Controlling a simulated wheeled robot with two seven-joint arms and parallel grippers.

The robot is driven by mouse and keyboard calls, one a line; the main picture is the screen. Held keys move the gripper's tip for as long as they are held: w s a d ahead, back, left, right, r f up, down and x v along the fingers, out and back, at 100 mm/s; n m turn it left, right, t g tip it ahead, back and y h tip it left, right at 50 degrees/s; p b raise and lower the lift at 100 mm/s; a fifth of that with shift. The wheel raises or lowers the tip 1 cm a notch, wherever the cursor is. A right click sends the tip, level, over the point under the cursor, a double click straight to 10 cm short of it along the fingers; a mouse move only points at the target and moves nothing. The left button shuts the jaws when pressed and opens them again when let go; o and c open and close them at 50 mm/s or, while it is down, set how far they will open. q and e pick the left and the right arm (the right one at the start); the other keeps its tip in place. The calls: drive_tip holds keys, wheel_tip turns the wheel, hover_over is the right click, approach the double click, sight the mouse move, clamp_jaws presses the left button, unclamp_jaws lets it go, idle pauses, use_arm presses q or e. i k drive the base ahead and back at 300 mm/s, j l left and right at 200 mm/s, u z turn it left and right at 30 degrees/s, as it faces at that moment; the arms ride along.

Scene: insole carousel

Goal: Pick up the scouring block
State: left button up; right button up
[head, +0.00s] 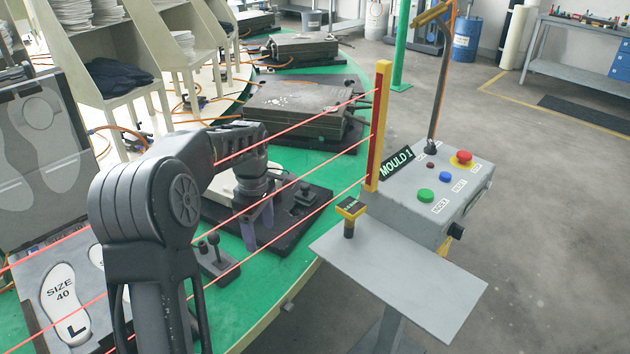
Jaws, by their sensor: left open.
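My left gripper (259,226) points down, open, over a dark base plate (290,232) on the green table. I see nothing between its fingers. I cannot make out a scouring block with certainty. A small tool with a yellow, dark-labelled head (350,208) and dark stem stands on the grey shelf of the control stand, to the right of the gripper and apart from it. A pale piece behind my left wrist is mostly hidden by the arm. My right gripper is not in view.
Red beams run from the yellow post (379,125) across my left arm. A control box (440,185) with coloured buttons adjoins the grey shelf (400,278). Closed moulds (298,108) stand farther around the green table. An insole mould (66,300) lies open at left.

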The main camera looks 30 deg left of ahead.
sight(304, 196)
drive_tip(key=i+j, duration=0.1)
drive_tip(key=i, duration=0.8)
